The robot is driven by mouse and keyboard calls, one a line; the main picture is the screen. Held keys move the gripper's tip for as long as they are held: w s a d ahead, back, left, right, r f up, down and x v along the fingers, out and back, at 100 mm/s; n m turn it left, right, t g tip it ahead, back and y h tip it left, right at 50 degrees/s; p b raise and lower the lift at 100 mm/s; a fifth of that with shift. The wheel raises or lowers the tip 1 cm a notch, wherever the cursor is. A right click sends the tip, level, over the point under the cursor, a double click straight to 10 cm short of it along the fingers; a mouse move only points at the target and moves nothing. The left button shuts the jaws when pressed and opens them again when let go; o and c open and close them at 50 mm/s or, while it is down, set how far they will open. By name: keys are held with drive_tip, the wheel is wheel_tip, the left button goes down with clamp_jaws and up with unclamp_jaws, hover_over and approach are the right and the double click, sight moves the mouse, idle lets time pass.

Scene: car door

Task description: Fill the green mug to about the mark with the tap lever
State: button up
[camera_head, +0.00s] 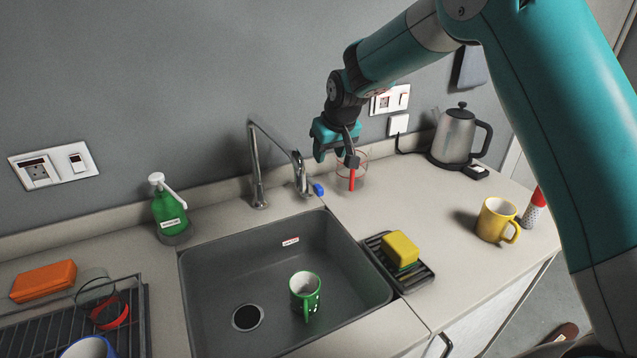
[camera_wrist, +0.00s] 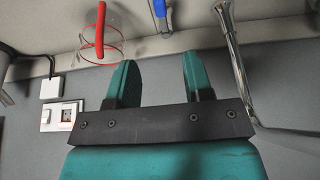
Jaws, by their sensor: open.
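The green mug (camera_head: 303,290) stands upright in the dark sink, right of the drain, with white marking on its near side. No fill line or water inside can be made out. The chrome tap (camera_head: 256,165) stands behind the sink; no running water shows. Its blue-tipped lever (camera_head: 319,190) is at the right, by the tap's base, and shows in the wrist view (camera_wrist: 160,12). My gripper (camera_head: 334,158) is open and empty, above and behind the lever. In the wrist view my gripper (camera_wrist: 158,70) has its fingers apart, with the lever beyond them, not touching.
A clear glass with a red handle (camera_head: 352,177) stands right of the lever, close to my gripper. A sponge (camera_head: 401,246) lies on a rack right of the sink. A kettle (camera_head: 456,135), yellow mug (camera_head: 494,219) and green soap bottle (camera_head: 169,210) stand on the counter.

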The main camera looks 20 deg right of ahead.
sight(318, 186)
drive_tip(key=p+x, duration=0.4)
drive_tip(key=x, duration=1)
drive_tip(key=shift+f, duration=0.25)
clamp_jaws()
drive_tip(key=shift+a, duration=0.15)
